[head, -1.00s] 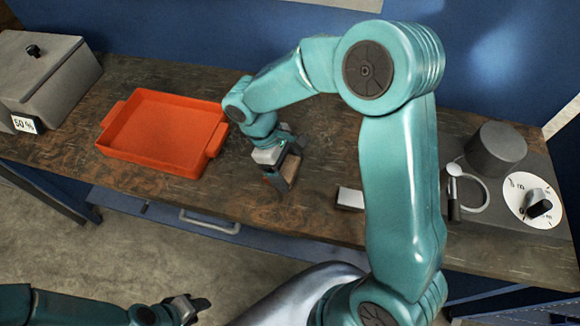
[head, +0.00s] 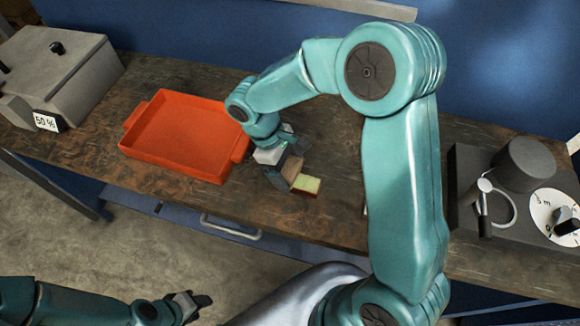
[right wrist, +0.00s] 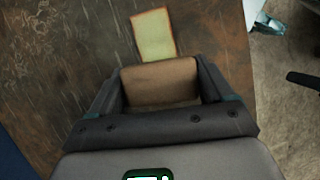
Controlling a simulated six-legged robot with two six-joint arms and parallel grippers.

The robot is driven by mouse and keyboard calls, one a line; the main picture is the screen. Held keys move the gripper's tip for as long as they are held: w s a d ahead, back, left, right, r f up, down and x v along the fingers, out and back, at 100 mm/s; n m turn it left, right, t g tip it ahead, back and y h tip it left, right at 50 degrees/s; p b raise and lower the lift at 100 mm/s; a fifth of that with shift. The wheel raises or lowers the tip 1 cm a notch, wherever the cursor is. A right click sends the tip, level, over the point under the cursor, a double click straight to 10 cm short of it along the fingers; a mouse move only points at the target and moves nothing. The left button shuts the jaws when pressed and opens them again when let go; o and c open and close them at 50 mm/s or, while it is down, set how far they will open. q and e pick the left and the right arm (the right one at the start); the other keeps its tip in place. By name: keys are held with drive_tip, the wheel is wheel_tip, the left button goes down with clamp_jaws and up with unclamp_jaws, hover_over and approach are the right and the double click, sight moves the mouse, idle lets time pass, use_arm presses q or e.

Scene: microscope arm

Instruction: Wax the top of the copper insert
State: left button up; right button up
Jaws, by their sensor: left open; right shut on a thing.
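My right gripper (head: 283,177) is shut on a tan-brown block (right wrist: 160,81), just above or at the bench top. The block spans the jaws in the right wrist view. Just past it lies a small block with a pale yellow-green top (head: 307,184) and reddish, copper-like sides, probably the copper insert. It also shows in the right wrist view (right wrist: 153,34), its near end close to the held block; I cannot tell whether they touch. My left gripper (head: 195,303) is open and empty, low at the front, away from the bench.
An orange tray (head: 180,172) lies left of my right gripper. A grey lidded box with a 50% label (head: 46,122) stands far left. At right is a dark device with a cylinder (head: 525,163) and dial (head: 555,215). My right arm hides part of the bench.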

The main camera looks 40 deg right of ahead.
wheel_tip(320, 180, up, 2)
drive_tip(key=shift+s+d+r+p, duration=0.2)
drive_tip(key=shift+s+r+p, duration=0.3)
drive_tip(key=shift+r+p, duration=0.1)
drive_tip(key=shift+p+v, duration=0.9)
drive_tip(key=shift+v, duration=0.1)
drive_tip(key=shift+s+d+r+p, duration=0.1)
drive_tip(key=shift+s+r+p, duration=0.05)
drive_tip(key=shift+r+p, duration=0.4)
drive_tip(key=shift+s+d+r+p, duration=0.15)
drive_tip(key=shift+r+p, duration=0.15)
drive_tip(key=shift+r, duration=0.4)
drive_tip(key=shift+w+a+r, duration=0.2)
drive_tip(key=shift+w+r, duration=0.05)
drive_tip(key=shift+s, duration=0.1)
drive_tip(key=shift+s+d, duration=0.1)
drive_tip(key=shift+w, duration=0.2)
drive_tip(key=shift+s, duration=0.1)
